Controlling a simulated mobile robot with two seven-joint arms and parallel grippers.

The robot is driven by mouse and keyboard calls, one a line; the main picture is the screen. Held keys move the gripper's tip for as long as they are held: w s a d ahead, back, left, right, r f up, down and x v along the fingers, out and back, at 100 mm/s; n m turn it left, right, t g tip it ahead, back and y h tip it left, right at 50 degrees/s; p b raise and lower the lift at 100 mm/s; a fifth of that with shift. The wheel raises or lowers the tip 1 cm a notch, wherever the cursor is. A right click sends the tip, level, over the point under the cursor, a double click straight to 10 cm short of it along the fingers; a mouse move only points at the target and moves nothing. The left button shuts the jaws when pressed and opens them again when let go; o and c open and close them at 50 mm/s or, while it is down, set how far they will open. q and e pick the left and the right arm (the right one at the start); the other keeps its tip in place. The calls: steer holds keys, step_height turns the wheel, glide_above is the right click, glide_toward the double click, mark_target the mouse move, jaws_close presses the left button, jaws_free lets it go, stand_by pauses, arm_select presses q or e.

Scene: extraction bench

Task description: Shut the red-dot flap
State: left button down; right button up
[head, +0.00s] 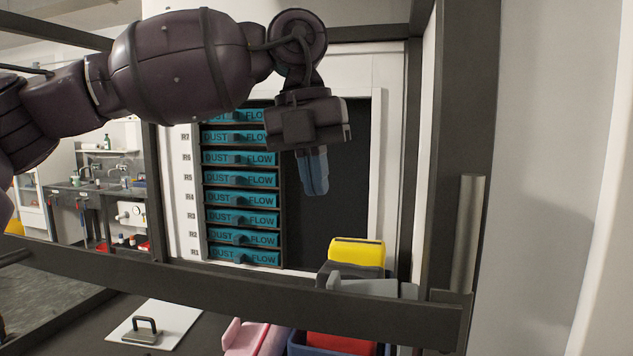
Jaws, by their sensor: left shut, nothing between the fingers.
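I cannot make out a red dot on anything, so I cannot tell which thing is the red-dot flap. A rack of teal panels (241,200) marked "DUST FLOW" stands behind the frame, with row labels up to R7 on its left. A white plate with a dark handle (145,327) is at the lower left; whether it is a flap is unclear. My left gripper (314,190) points down, shut and empty, in front of the dark area right of the teal panels. It hides part of the upper panels. My right gripper is out of view.
A dark frame bar (230,286) crosses low in front, and a dark post (465,110) stands at the right. Yellow (357,252), pink (250,338) and red-and-blue (340,345) items sit low at centre right. The dark panel (345,225) beside the rack is bare.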

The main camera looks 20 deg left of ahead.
mark_target(330, 276)
arm_select(q)
steer(key=f+b, duration=0.1)
steer(key=f, duration=0.2)
steer(key=d+f+b, duration=0.1)
steer(key=f, duration=0.2)
steer(key=f+b, duration=0.1)
steer(key=f, duration=0.3)
steer(key=shift+d, duration=0.2)
steer(key=shift+d+f+b, duration=0.1)
steer(key=shift+f+b, duration=0.2)
steer(key=shift+f, duration=0.2)
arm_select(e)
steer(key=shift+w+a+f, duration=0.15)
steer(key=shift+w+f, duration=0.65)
arm_select(q)
steer(key=shift+w+f, duration=0.1)
